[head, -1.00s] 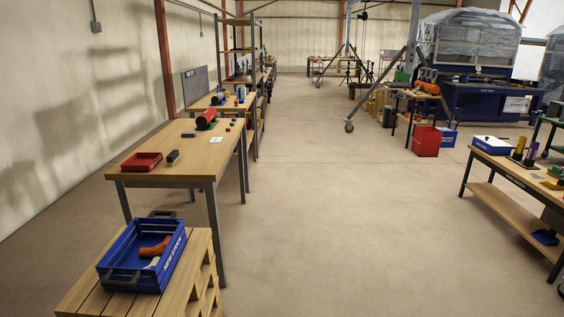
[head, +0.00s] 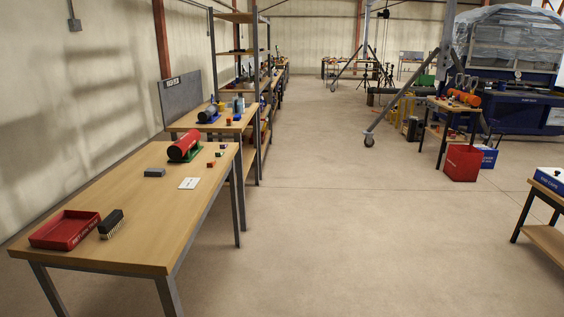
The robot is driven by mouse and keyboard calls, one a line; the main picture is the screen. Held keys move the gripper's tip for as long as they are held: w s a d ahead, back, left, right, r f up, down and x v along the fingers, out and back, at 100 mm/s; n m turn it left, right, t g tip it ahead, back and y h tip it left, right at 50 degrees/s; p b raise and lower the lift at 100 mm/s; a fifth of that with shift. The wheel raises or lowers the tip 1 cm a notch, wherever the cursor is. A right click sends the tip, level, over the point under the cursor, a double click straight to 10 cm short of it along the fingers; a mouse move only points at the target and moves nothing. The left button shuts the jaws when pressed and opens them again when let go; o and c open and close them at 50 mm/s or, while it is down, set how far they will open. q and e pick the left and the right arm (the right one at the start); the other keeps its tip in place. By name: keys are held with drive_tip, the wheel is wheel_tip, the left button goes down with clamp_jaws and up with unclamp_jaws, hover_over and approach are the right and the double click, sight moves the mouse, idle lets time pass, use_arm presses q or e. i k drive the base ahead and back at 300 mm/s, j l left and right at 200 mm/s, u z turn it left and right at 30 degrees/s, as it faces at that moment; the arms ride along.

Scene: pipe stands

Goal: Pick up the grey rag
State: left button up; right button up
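A small grey block-like thing (head: 154,173) lies on the near wooden table (head: 135,205) at the left, in front of a red pipe. It may be the grey rag folded up, but it is too small to tell. No other grey cloth is clear in the head view. Neither of my grippers is in view.
The near table also bears a red tray (head: 65,230), a black brush (head: 111,222), a red pipe (head: 184,145) on a green stand, a white card (head: 189,183) and small cubes. Shelves (head: 238,52) stand behind. A red bin (head: 462,163) stands right. The middle floor is clear.

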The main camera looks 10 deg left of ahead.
sight(149, 172)
drive_tip(key=i+u, duration=0.1)
drive_tip(key=i, duration=0.4)
drive_tip(key=i+l+u, duration=0.15)
drive_tip(key=i, duration=0.4)
drive_tip(key=i+l+u, duration=0.1)
drive_tip(key=i, duration=0.4)
drive_tip(key=i+l+u, duration=0.15)
drive_tip(key=i, duration=0.35)
drive_tip(key=i+l, duration=0.05)
drive_tip(key=l, duration=0.05)
